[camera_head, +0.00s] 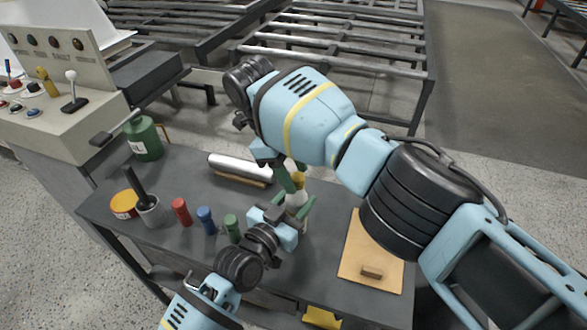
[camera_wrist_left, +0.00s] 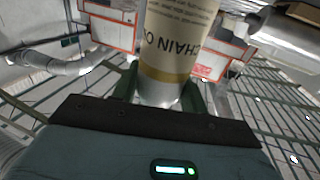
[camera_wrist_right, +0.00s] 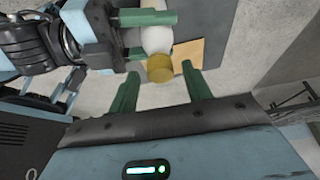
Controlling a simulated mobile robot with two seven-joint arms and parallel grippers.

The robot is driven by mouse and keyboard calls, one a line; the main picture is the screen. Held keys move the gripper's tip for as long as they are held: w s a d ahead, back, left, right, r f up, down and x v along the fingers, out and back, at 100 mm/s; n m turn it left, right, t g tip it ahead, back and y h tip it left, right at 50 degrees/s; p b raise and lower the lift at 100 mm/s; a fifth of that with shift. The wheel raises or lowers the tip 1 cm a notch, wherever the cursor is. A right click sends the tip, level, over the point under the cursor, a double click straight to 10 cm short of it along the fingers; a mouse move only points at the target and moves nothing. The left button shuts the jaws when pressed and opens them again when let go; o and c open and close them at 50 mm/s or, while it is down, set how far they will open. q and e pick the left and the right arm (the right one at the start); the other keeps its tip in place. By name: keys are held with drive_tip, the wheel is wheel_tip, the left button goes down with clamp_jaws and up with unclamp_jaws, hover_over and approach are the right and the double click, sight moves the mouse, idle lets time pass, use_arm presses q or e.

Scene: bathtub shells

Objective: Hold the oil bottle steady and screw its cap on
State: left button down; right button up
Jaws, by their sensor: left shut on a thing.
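The oil bottle (camera_head: 295,200) is pale and stands between the fingers of my left gripper (camera_head: 294,208), which is shut on its body. The left wrist view shows its cream label (camera_wrist_left: 180,40) upside down, reading "CHAIN O". The gold-yellow cap (camera_wrist_right: 160,68) sits at the top of the white bottle (camera_wrist_right: 154,38) in the right wrist view; whether it is threaded cannot be told. My right gripper (camera_wrist_right: 161,72) is open, its green fingertips on either side of the cap with gaps visible. In the head view my right arm partly hides the cap (camera_head: 298,178).
The dark table (camera_head: 185,250) carries a green can (camera_head: 143,138), a metal cylinder (camera_head: 238,167), red (camera_head: 181,211), blue (camera_head: 206,220) and green (camera_head: 232,228) small cylinders, an orange tin (camera_head: 124,205), a brush cup (camera_head: 150,211) and a wooden board (camera_head: 367,250). A control console (camera_head: 60,120) stands left.

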drive_tip(key=shift+r, duration=2.25)
drive_tip(key=shift+c, duration=0.4)
